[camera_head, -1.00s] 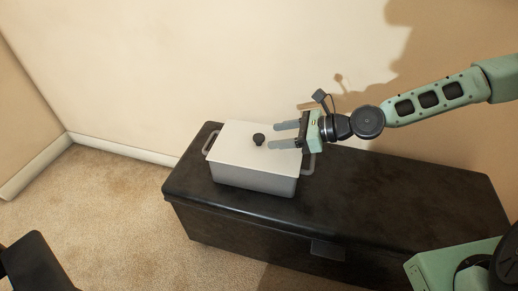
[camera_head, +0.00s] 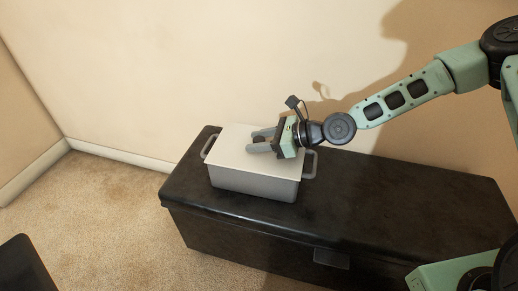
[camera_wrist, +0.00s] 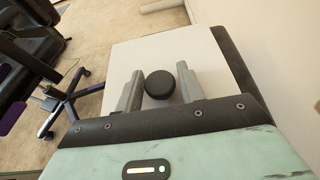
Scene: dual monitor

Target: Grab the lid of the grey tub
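The grey tub (camera_head: 250,181) stands on the black chest, with a handle at each end. Its pale lid (camera_head: 232,146) lies flat on top, and the lid also fills much of the wrist view (camera_wrist: 150,52). The lid's round black knob (camera_wrist: 160,85) sits between my two fingers in the wrist view. My gripper (camera_head: 256,140) is open, its fingers on either side of the knob with gaps showing. In the head view the knob is mostly hidden by the fingers. Whether the fingers touch the lid is unclear.
The black chest (camera_head: 400,205) has free room on its top to the right of the tub. The wall (camera_head: 200,60) is close behind. An office chair (camera_wrist: 70,100) with a purple base shows at the left of the wrist view.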

